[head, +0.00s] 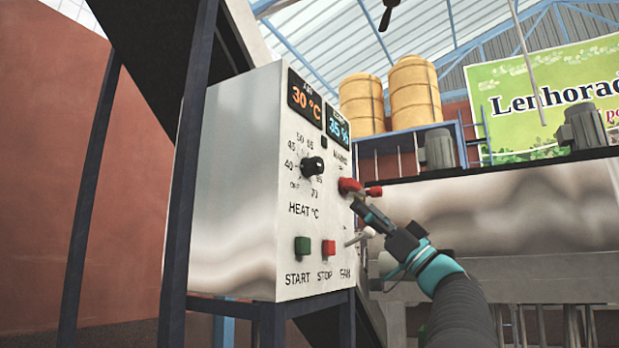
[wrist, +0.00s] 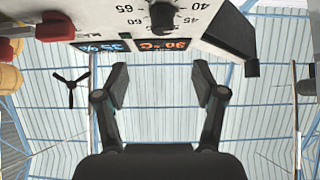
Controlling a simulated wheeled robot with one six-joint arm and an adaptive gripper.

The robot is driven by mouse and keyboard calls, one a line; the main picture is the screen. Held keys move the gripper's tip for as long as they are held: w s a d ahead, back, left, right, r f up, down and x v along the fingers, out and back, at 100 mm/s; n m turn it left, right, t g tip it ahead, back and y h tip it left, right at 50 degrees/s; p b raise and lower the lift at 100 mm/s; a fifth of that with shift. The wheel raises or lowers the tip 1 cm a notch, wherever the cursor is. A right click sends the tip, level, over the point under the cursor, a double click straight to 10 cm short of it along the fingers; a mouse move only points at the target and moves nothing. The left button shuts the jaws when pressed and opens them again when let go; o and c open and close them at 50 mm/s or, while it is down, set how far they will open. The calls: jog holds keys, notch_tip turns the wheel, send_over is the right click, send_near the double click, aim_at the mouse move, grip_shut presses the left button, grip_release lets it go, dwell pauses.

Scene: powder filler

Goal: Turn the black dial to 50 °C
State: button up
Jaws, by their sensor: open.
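The black dial (head: 314,166) sits on the front of a pale metal control box (head: 235,190), within a ring of printed numbers above the words HEAT °C. I cannot read clearly where the dial points. The orange display (head: 305,101) above it reads 30 °C. In the wrist view the panel is upside down, with the dial (wrist: 163,16) at the top edge and the display (wrist: 165,43) below it. My gripper (head: 360,206) is right of and below the dial in the head view. In the wrist view my gripper (wrist: 160,80) is open and empty, its fingers apart from the dial.
A red switch (head: 350,186) sticks out near my gripper; I cannot tell whether they touch. A blue display (head: 338,126) reads 35 %. A green START button (head: 302,246), a red STOP button (head: 328,249) and a pale lever (head: 358,237) are lower down. A dark frame post (head: 187,170) stands left.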

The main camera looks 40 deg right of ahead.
aim_at(321, 171)
jog(key=p+x, duration=0.2)
jog(key=x, duration=0.5)
jog(key=p+x, duration=0.2)
jog(key=x, duration=0.5)
jog(key=shift+a+f+p, duration=0.15)
jog(key=shift+a+p, duration=0.1)
jog(key=shift+p, duration=0.15)
jog(key=c, duration=1.1)
